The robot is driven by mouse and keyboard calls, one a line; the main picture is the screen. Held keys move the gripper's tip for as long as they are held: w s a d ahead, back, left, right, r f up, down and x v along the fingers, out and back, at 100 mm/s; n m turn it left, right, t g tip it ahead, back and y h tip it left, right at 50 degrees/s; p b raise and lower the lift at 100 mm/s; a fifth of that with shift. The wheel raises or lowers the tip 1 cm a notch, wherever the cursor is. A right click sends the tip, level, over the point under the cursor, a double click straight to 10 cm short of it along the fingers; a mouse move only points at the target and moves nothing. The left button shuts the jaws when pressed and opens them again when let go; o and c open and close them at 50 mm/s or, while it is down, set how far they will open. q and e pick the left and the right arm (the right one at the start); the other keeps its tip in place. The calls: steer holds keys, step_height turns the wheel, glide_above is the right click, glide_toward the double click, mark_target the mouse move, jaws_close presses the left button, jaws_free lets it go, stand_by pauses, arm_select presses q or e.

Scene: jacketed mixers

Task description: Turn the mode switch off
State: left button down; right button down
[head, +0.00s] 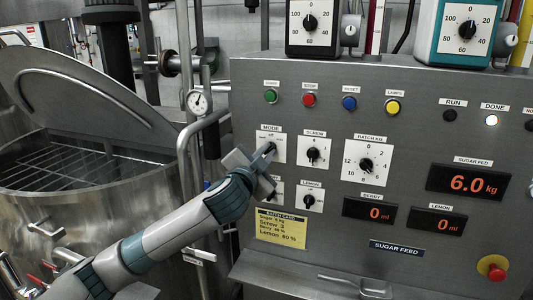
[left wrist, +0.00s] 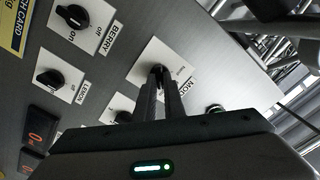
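The mode switch (head: 281,153) is a black knob on a white square plate at the left of the grey panel, under a MODE label. "off" is printed at the top of its plate. My left gripper (head: 268,150) reaches it from the lower left and hides most of the knob. In the left wrist view, the two narrow fingers (left wrist: 160,84) are close together with the mode knob (left wrist: 158,70) between their tips. They look shut on it. Which mark the knob points to cannot be told. My right gripper is not in view.
The screw knob (head: 313,153), batch kg dial (head: 366,164) and lemon knob (head: 309,200) are close by. Coloured buttons run above, including the red stop button (head: 309,99). The DONE lamp (head: 491,120) is lit white. A steel vessel (head: 90,180) and pipes stand left.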

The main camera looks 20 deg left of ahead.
arm_select(q)
steer(key=shift+n, duration=0.4)
steer(key=shift+f+n+b, duration=0.1)
steer(key=shift+n+b, duration=0.4)
steer(key=shift+n, duration=1.1)
steer(key=n, duration=0.4)
steer(key=shift+a+r+n, duration=0.1)
steer(key=shift+r+n, duration=0.1)
steer(key=shift+n, duration=0.2)
steer(key=c, duration=1.8)
jaws_free()
steer(key=shift+c, duration=0.2)
